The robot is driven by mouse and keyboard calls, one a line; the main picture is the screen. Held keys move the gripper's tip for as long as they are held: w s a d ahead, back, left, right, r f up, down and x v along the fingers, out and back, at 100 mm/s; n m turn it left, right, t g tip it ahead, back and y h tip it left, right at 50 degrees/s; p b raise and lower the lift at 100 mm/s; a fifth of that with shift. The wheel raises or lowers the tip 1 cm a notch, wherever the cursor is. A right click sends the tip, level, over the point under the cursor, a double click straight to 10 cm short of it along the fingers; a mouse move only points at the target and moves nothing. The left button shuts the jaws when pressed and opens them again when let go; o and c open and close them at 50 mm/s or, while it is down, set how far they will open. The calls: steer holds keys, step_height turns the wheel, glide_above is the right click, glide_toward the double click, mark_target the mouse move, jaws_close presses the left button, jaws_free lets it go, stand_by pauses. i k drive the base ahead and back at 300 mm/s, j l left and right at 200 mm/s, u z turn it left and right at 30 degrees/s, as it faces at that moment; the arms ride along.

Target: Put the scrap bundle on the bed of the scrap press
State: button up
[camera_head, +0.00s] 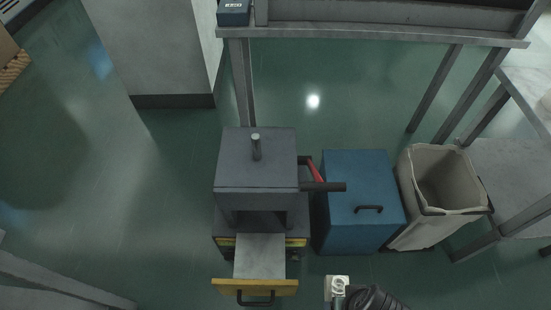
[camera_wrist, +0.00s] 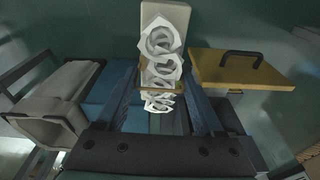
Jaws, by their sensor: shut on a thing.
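The scrap press (camera_head: 256,160) is a grey machine in the middle of the head view. Its bed (camera_head: 260,254) is a bare grey plate, slid out in front, with a yellow front panel and black handle (camera_head: 255,287). The panel also shows at the right in the wrist view (camera_wrist: 243,70). The scrap bundle (camera_head: 338,283) is pale, with white curled loops and a tan band. My gripper (camera_wrist: 161,97) is shut on the bundle (camera_wrist: 162,45), which projects beyond the fingers. In the head view the bundle is right of the bed panel, apart from it.
A blue box (camera_head: 360,190) with a black handle stands right of the press. A beige bin (camera_head: 440,185) stands beside it. The press's red-and-black lever (camera_head: 322,186) sticks out to the right. A table frame (camera_head: 380,38) spans the back. Floor at left is clear.

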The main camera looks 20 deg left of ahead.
mark_target(259, 259)
steer(key=i+j, duration=0.15)
steer(key=j, duration=0.25)
steer(key=i+j, duration=0.1)
steer(key=j, duration=0.35)
steer(key=i+j, duration=0.15)
steer(key=j, duration=0.25)
